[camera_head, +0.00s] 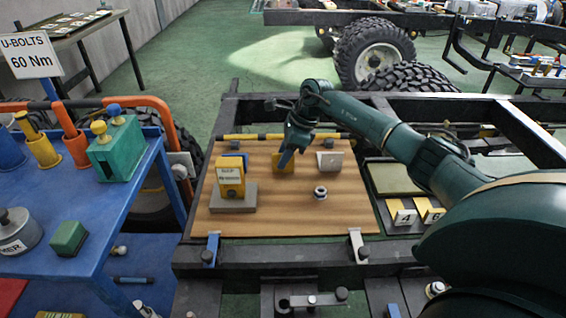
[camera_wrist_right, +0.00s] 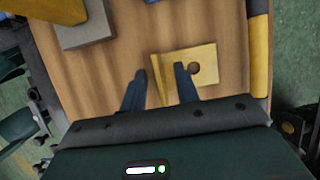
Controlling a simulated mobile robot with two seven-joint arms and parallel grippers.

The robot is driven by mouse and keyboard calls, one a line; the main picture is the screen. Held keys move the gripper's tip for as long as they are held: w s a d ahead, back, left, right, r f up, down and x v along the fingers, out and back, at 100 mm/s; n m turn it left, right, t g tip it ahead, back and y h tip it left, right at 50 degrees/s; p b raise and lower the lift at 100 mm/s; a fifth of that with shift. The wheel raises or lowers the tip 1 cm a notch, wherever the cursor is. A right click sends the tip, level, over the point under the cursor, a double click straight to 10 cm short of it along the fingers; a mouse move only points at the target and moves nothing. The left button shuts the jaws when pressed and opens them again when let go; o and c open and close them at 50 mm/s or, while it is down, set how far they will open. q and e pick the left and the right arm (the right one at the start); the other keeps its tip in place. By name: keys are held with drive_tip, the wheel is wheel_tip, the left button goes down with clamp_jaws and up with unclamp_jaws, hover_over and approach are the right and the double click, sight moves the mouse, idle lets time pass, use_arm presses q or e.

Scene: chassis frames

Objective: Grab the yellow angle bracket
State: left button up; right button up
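The yellow angle bracket (camera_head: 277,164) lies on the wooden board (camera_head: 285,215), towards its back edge. In the right wrist view the yellow angle bracket (camera_wrist_right: 212,58) shows a flat plate with a round hole and a flange standing on edge. My right gripper (camera_head: 288,154) is low over it and partly hides it in the head view. In the wrist view the right gripper (camera_wrist_right: 160,74) has its two fingers apart, one on each side of the flange, with gaps visible. My left gripper is not in view.
A yellow labelled block (camera_head: 230,172) on a grey base (camera_head: 233,198) stands left. A pale bracket (camera_head: 329,161) stands right, and a metal ring (camera_head: 320,193) lies in front. A blue part (camera_head: 238,156) is behind the yellow block. Clamps (camera_head: 211,248) hold the front edge.

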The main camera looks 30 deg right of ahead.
drive_tip(key=shift+f, duration=0.3)
clamp_jaws()
drive_tip(key=shift+w+r, duration=0.1)
drive_tip(key=shift+r, duration=0.05)
